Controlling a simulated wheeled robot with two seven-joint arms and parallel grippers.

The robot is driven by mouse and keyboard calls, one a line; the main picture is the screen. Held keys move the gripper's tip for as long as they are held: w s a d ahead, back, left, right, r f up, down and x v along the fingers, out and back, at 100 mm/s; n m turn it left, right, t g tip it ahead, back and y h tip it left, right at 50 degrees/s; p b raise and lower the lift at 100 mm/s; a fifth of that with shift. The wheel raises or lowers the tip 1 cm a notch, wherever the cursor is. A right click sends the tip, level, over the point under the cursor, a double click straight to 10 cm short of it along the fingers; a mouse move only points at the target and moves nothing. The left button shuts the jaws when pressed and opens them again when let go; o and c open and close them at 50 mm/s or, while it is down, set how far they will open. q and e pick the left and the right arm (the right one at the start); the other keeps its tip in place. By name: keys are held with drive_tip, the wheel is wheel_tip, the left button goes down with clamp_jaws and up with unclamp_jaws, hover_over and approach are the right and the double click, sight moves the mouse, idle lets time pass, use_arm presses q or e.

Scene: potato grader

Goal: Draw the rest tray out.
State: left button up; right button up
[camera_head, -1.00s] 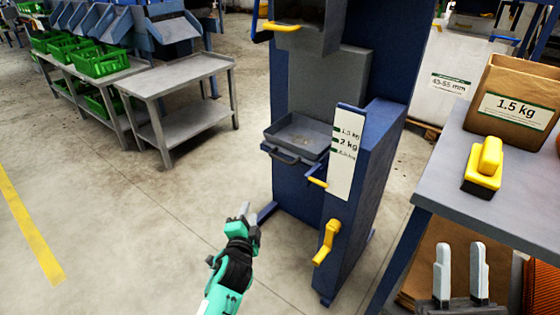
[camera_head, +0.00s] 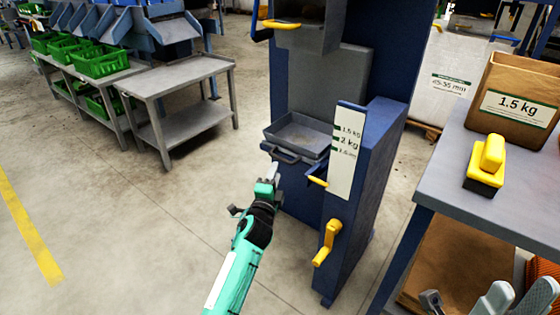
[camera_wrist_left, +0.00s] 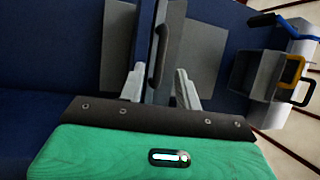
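The rest tray (camera_head: 296,134), a shallow grey tray with a dark bar handle (camera_head: 285,155) on its front, sits in the blue grader stand. My left gripper (camera_head: 268,172) is just in front of and slightly below the handle in the head view. In the left wrist view my left gripper (camera_wrist_left: 160,88) is open, its two pale fingers apart, with the tray's handle (camera_wrist_left: 157,55) ahead between them. Contact is not visible. My right gripper (camera_head: 517,298) is at the bottom right corner, partly cut off, its fingers apart and empty.
A scale panel (camera_head: 348,150) and yellow levers (camera_head: 328,242) stand right of the tray. A grey table (camera_head: 470,195) with a paper bag (camera_head: 515,100) and a yellow-handled block (camera_head: 486,165) is at right. The floor in front is clear.

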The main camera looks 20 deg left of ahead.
sight(280, 158)
use_arm(q)
drive_tip(key=shift+w+a+r+b, duration=0.1)
drive_tip(key=shift+w+r+b, duration=0.15)
drive_tip(key=shift+w, duration=0.9)
drive_tip(key=shift+w+a+r+b, duration=0.1)
drive_tip(key=shift+w+r+b, duration=0.1)
drive_tip(key=shift+w, duration=1)
drive_tip(key=shift+w+r+b, duration=0.15)
drive_tip(key=shift+w+b, duration=0.1)
drive_tip(key=shift+w, duration=0.9)
clamp_jaws()
